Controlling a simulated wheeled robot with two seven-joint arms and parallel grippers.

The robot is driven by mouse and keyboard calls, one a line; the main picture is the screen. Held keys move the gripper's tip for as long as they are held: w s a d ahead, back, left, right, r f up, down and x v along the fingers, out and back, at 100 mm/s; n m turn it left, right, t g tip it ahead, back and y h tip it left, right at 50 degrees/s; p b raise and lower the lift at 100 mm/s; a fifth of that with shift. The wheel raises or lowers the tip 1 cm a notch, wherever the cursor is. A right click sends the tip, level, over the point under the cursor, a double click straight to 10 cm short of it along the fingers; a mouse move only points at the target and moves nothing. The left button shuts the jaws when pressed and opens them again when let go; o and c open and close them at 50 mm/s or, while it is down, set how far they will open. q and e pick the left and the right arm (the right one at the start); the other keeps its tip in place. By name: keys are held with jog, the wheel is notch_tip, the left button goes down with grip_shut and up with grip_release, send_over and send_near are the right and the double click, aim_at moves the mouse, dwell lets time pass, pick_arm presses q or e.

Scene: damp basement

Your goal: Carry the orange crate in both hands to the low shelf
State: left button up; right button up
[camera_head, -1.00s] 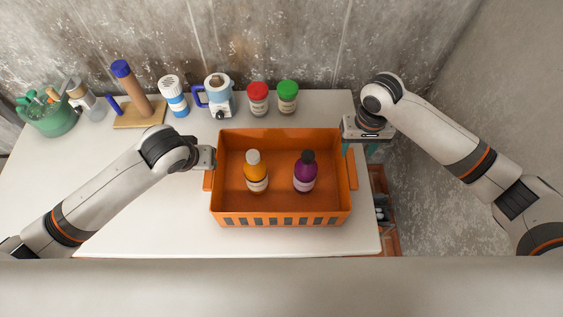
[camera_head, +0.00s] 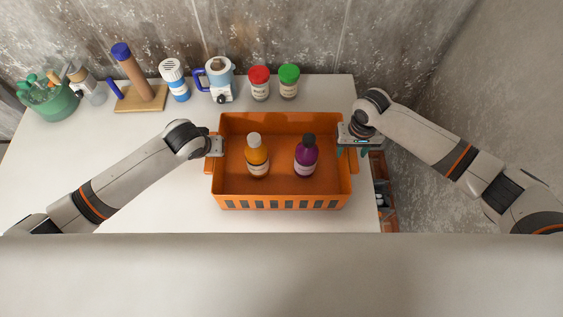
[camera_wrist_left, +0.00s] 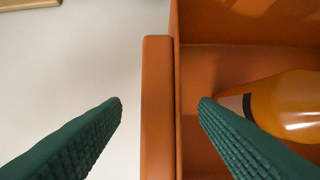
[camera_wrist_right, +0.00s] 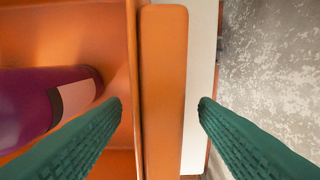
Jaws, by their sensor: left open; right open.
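The orange crate (camera_head: 280,202) stands on the white tabletop, with an orange bottle (camera_head: 257,158) and a purple bottle (camera_head: 306,157) upright in it. My left gripper (camera_head: 213,148) is at the crate's left side. In the left wrist view its open green fingers (camera_wrist_left: 160,106) are on either side of the left handle (camera_wrist_left: 157,120), with gaps on both sides. My right gripper (camera_head: 357,148) is at the right side. In the right wrist view its open fingers (camera_wrist_right: 160,106) are on either side of the right handle (camera_wrist_right: 162,90). I cannot make out the low shelf for certain.
Along the back stand a green pot (camera_head: 50,101), a board with a grinder (camera_head: 140,98), a blue-white shaker (camera_head: 174,82), a blue-handled appliance (camera_head: 219,82) and red-lidded (camera_head: 259,84) and green-lidded (camera_head: 289,82) jars. A reddish-brown unit (camera_head: 390,215) sits beyond the table's right edge.

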pick_arm(q)
jog(key=shift+x, duration=1.35)
pick_arm(e)
jog(key=shift+f, duration=1.4)
pick_arm(q)
grip_shut()
pick_arm(e)
grip_shut()
pick_arm(q)
jog(key=shift+r, duration=0.1)
pick_arm(e)
jog(key=shift+w+r, duration=0.1)
